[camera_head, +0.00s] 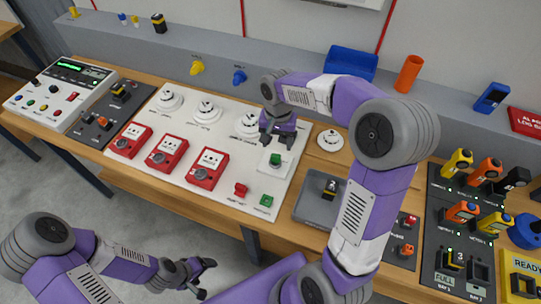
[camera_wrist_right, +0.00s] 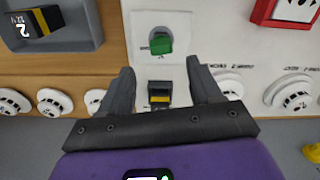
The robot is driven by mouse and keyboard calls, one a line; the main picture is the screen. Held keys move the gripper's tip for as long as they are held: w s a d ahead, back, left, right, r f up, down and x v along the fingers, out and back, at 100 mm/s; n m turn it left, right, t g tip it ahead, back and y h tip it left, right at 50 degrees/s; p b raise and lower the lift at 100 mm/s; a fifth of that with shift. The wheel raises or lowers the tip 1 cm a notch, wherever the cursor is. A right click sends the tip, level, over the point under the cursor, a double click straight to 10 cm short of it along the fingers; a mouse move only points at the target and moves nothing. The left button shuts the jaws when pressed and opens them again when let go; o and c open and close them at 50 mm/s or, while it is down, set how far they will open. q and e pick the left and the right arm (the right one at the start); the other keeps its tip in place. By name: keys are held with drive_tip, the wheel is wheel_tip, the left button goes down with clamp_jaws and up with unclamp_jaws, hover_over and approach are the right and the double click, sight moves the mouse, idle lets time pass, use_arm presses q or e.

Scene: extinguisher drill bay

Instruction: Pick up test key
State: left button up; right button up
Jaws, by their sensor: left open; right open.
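The green test key (camera_head: 275,159) stands up from a small white switch plate on the white panel. It also shows in the right wrist view (camera_wrist_right: 161,42), straight ahead of the fingers. My right gripper (camera_head: 277,143) is open and empty, pointing down just behind the key in the head view. In the wrist view its two fingers (camera_wrist_right: 160,66) are spread wider than the key, which lies beyond their tips and apart from them. My left gripper (camera_head: 205,279) is open and empty, low in front of the bench over the floor.
A black-and-yellow block (camera_wrist_right: 160,95) shows between the right fingers. A grey tray (camera_head: 309,212) with a battery (camera_head: 330,187) is right of the key. Red call points (camera_head: 204,169) and white detectors (camera_head: 205,110) cover the panel. Chargers (camera_head: 456,250) stand at far right.

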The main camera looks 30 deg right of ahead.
sight(276, 155)
drive_tip(key=shift+w+f, duration=0.1)
drive_tip(key=shift+f, duration=0.75)
wheel_tip(276, 155, down, 6)
drive_tip(key=shift+a+r+b, duration=0.1)
drive_tip(key=shift+b, duration=0.7)
drive_tip(key=shift+c, duration=0.3)
drive_tip(key=c, duration=1.1)
